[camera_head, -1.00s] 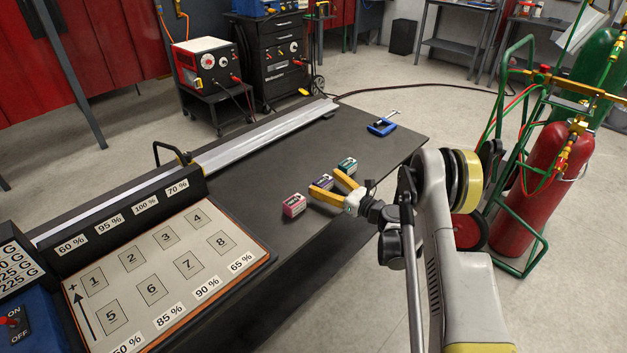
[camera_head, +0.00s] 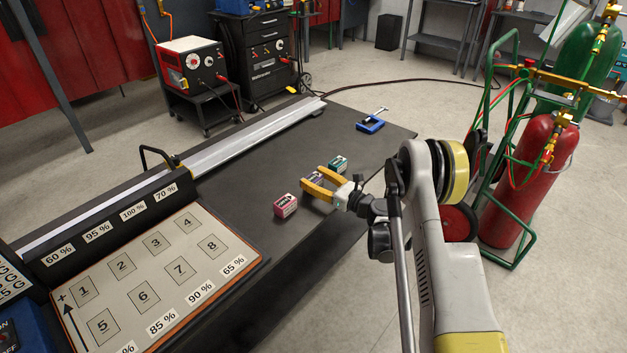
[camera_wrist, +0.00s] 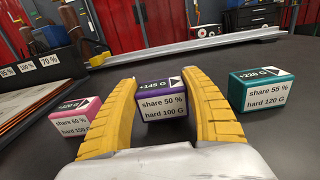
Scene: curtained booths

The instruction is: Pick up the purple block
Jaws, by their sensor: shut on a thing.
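The purple block (camera_wrist: 162,104), with a white label reading "share 50 %, hard 100 G", stands on the dark table between the two yellow fingers of my gripper (camera_wrist: 162,84). The fingers touch its left and right sides, and my gripper is shut on it. In the head view the purple block (camera_head: 316,177) is partly hidden by the fingers of my gripper (camera_head: 311,177). It appears to rest on the table; I see no clear gap under it.
A pink block (camera_head: 285,206) stands to the left and a green block (camera_head: 338,163) to the right, each close to the fingers. A blue clamp-like tool (camera_head: 370,125) lies farther back. A metal rail (camera_head: 250,140) runs along the far side. A numbered panel (camera_head: 205,285) is at left.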

